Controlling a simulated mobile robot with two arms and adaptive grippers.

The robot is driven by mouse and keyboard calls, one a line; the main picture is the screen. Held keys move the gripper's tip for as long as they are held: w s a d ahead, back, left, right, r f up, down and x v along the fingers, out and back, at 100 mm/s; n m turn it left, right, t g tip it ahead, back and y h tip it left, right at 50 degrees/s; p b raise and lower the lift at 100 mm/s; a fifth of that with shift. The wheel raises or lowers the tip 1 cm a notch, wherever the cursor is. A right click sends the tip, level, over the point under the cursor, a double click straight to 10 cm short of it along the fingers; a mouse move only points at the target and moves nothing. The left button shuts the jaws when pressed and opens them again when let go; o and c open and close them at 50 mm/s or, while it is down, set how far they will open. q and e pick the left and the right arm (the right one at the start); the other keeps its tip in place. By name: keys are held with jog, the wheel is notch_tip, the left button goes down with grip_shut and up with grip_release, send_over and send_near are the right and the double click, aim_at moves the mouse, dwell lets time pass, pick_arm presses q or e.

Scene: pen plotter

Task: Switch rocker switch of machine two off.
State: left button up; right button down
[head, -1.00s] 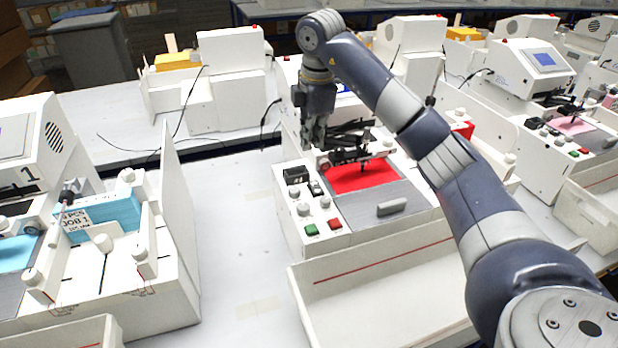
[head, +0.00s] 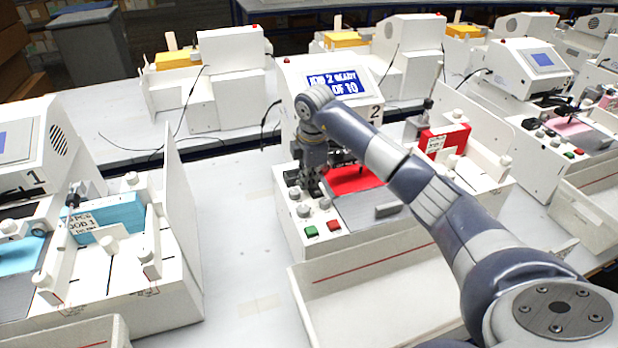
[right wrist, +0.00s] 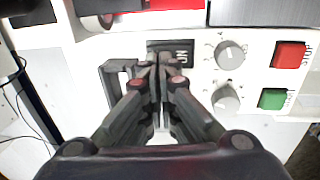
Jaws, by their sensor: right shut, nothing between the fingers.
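Machine two (head: 300,110), marked 2, stands in the middle of the head view. Its lit blue screen (head: 338,84) reads "JOB 2 READY" with a count of 10 below. My right gripper (head: 315,192) is shut and empty, pointing down over the back of its control panel. In the right wrist view the closed fingertips (right wrist: 160,66) are beside a small black rocker switch (right wrist: 183,50) with white lettering, partly covering it. I cannot tell whether they touch it or which side is pressed. My left gripper is not in view.
Knobs (right wrist: 228,53), a red button (right wrist: 290,54) and a green button (right wrist: 272,98) are close to the fingers. Red paper (head: 352,180) lies on the bed. A white tray (head: 385,265) is in front. Machine one (head: 30,140) stands left across clear table.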

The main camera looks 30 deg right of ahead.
jog(key=shift+w+f+b, duration=0.15)
jog(key=shift+f+b, duration=0.2)
jog(key=shift+f, duration=0.05)
jog(key=shift+r, duration=0.15)
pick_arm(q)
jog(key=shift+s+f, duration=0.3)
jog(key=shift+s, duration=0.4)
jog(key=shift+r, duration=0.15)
pick_arm(e)
jog(key=shift+s, duration=0.2)
jog(key=shift+s+a+p, duration=0.15)
jog(key=shift+s+p, duration=0.4)
jog(key=shift+s, duration=0.1)
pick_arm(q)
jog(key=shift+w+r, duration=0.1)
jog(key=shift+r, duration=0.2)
pick_arm(e)
jog(key=shift+w+r, duration=0.1)
